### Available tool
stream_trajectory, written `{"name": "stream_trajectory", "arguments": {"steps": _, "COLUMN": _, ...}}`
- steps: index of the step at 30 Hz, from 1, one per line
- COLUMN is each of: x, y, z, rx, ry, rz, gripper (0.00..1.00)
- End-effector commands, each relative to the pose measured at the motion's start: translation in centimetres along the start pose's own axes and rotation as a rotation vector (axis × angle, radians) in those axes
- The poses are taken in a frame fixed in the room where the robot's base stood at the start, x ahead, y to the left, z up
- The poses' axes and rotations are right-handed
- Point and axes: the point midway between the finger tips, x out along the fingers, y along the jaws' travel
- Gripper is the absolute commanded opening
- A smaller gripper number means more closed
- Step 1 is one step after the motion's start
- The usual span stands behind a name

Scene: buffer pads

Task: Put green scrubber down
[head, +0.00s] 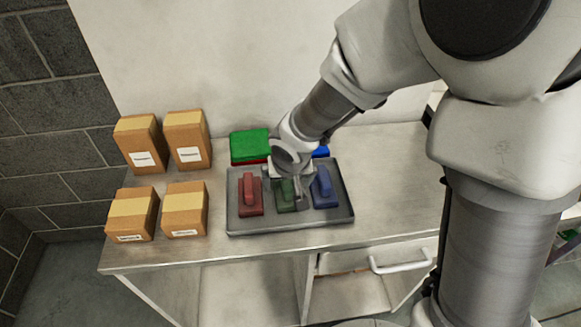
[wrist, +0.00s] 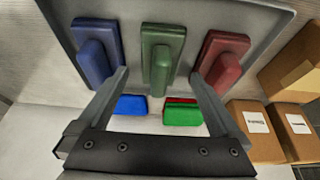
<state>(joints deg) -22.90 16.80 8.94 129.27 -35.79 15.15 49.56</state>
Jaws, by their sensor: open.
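The green scrubber (head: 284,194) sits in the middle of the grey tray (head: 240,227), between the red scrubber (head: 250,194) and the blue scrubber (head: 323,188). My gripper (head: 292,190) is over the green scrubber and partly hides it in the head view. In the wrist view my gripper (wrist: 160,76) is open, with one finger on each side of the green scrubber's handle (wrist: 161,68). A gap shows between the handle and each finger. The blue scrubber (wrist: 97,55) is on the left there and the red scrubber (wrist: 220,60) on the right.
Green pads (head: 250,143) over red ones lie behind the tray, with a blue pad (head: 321,152) to their right, partly hidden by my arm. Several cardboard boxes (head: 188,140) stand on the left of the metal table (head: 290,240). A wall is behind; the front strip is clear.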

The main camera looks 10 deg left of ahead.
Motion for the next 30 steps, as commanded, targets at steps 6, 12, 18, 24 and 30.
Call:
{"name": "stream_trajectory", "arguments": {"steps": 6, "x": 2.5, "y": -0.1, "z": -0.4, "rx": 0.000, "ry": -0.003, "rz": 0.000, "gripper": 1.00}}
{"name": "stream_trajectory", "arguments": {"steps": 12, "x": 4.8, "y": -0.1, "z": -0.6, "rx": 0.000, "ry": -0.002, "rz": 0.000, "gripper": 1.00}}
{"name": "stream_trajectory", "arguments": {"steps": 18, "x": 5.1, "y": -0.1, "z": -0.7, "rx": 0.000, "ry": 0.000, "rz": 0.000, "gripper": 1.00}}
{"name": "stream_trajectory", "arguments": {"steps": 24, "x": 5.1, "y": -0.1, "z": -0.7, "rx": 0.000, "ry": 0.000, "rz": -0.001, "gripper": 0.82}}
{"name": "stream_trajectory", "arguments": {"steps": 30, "x": 5.1, "y": -0.1, "z": -0.7, "rx": 0.000, "ry": 0.000, "rz": -0.001, "gripper": 0.46}}
